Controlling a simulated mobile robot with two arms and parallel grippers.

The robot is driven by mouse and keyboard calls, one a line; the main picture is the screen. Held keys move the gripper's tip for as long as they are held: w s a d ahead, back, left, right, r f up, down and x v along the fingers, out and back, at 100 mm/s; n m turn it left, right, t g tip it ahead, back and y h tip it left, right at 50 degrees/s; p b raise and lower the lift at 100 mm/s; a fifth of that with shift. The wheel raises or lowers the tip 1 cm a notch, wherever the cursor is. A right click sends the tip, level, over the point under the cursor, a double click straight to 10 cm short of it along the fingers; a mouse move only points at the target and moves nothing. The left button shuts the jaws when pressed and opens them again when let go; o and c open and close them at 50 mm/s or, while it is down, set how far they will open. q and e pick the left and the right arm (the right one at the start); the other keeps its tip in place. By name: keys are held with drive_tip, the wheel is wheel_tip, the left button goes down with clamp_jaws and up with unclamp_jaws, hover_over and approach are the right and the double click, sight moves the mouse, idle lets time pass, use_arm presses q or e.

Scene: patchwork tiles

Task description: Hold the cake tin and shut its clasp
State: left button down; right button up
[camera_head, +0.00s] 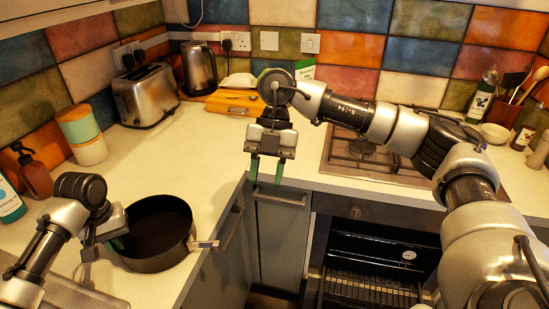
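The cake tin (128,262) is a dark, round, empty-looking pan standing upright on the left counter near its front edge. Its light metal clasp (205,244) sticks out from the tin's right side, over the counter's edge. My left gripper (106,246) is at the tin's left side, with a green fingertip at the wall. My arm partly hides the fingers, and I cannot tell whether they grip the tin. My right gripper (266,172) points down with its two green fingers apart and nothing between them. It is up and to the right of the tin, apart from the clasp.
A toaster (146,96), a kettle (198,68) and stacked canisters (82,134) stand along the back left. A soap bottle (33,174) is at the far left. A hob (365,160) and an oven (375,265) are at the right. The counter behind the tin is clear.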

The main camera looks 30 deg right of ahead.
sight(219, 245)
drive_tip(key=shift+w+d+r+t+h, duration=0.2)
drive_tip(key=shift+d+r+h, duration=0.2)
drive_tip(key=shift+d+r, duration=0.2)
drive_tip(key=shift+w+d+r+t+h, duration=0.15)
drive_tip(key=shift+d+r+h, duration=0.25)
drive_tip(key=shift+d+r, duration=0.2)
drive_tip(key=shift+a+f, duration=0.1)
drive_tip(key=s+a+f+m+y, duration=0.3)
drive_tip(key=s+a+f+y, duration=0.1)
drive_tip(key=a+f+y, duration=0.7)
drive_tip(key=d+f+m+t+y, duration=0.2)
drive_tip(key=d+f+m+t, duration=0.45)
drive_tip(key=m+t, duration=0.55)
drive_tip(key=shift+m+g, duration=0.25)
drive_tip(key=shift+m, duration=0.35)
drive_tip(key=x, duration=0.8)
drive_tip(key=f+x, duration=0.1)
drive_tip(key=x, duration=0.4)
drive_tip(key=shift+s, duration=0.1)
drive_tip(key=shift+c, duration=0.3)
clamp_jaws()
